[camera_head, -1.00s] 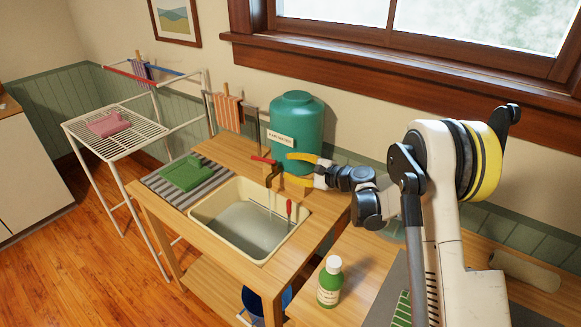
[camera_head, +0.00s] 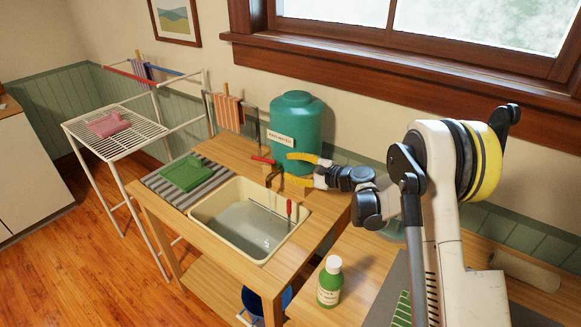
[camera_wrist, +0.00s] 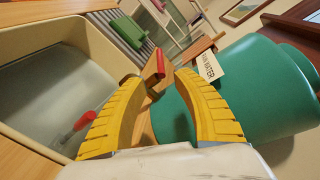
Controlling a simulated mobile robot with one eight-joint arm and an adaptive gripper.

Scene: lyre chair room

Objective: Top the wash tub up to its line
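The wash tub (camera_head: 203,212) is a cream basin set in the wooden stand, with greyish water (camera_head: 245,226) in it. A red-handled tool (camera_head: 289,210) sits at its right side. A fill line cannot be made out. The teal water barrel (camera_head: 298,135), labelled as rain water, stands behind the tub. Its dark tap has a red lever (camera_head: 262,160), which also shows in the wrist view (camera_wrist: 159,63). My gripper (camera_head: 286,167) is open beside the tap. In the wrist view its yellow fingers (camera_wrist: 160,80) are spread, with the lever just beyond them. I see no clear stream from the tap.
A green folded cloth (camera_head: 187,173) lies on a striped mat left of the tub. A green bottle (camera_head: 330,281) stands on the counter at front right. A white drying rack (camera_head: 110,140) stands at left. A blue bucket (camera_head: 252,300) is below the stand.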

